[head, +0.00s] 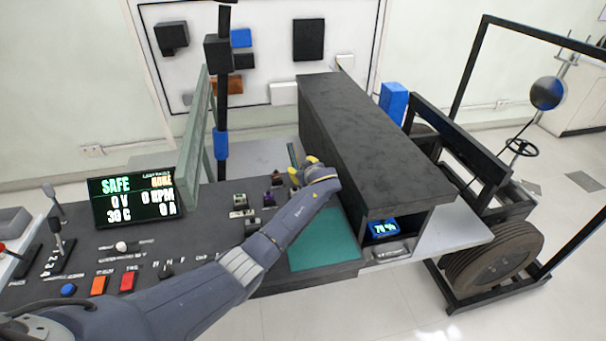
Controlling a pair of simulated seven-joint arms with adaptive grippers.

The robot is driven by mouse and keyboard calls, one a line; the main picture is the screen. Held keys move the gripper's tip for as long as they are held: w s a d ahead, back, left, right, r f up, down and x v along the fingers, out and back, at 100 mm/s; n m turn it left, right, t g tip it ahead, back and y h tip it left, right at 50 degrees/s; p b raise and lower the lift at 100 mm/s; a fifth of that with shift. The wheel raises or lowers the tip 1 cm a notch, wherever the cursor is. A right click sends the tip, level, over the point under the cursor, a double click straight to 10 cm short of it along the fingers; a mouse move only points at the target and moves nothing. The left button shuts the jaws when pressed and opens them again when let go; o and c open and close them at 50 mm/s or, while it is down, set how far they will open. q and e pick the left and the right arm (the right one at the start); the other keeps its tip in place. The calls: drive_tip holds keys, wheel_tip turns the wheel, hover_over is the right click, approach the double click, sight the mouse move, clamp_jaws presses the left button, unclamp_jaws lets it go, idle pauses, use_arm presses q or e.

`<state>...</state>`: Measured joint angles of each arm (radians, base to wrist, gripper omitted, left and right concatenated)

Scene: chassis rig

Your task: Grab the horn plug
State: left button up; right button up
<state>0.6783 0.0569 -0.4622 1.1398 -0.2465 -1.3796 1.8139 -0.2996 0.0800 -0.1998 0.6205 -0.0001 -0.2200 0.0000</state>
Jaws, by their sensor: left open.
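My left gripper (302,170), with yellow fingertips, is open above the right part of the dark console, close to the black box's left side. A few small plugs or connectors sit just left of it: a purple and dark one (268,198), another at its back (276,178), and a pale one (240,200). I cannot tell which of them is the horn plug, as labels are too small to read. The gripper and forearm hide part of the console under them. I cannot see anything held between the fingers. My right gripper is out of view.
A long black box (350,130) stands right of the gripper, and a green mat (322,240) lies in front. A display (133,197) and switches (112,282) are at left. A wheeled chassis (490,262) is at right.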

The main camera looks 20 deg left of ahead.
use_arm(q)
clamp_jaws()
idle(0.3)
drive_tip(key=shift+r, duration=0.1)
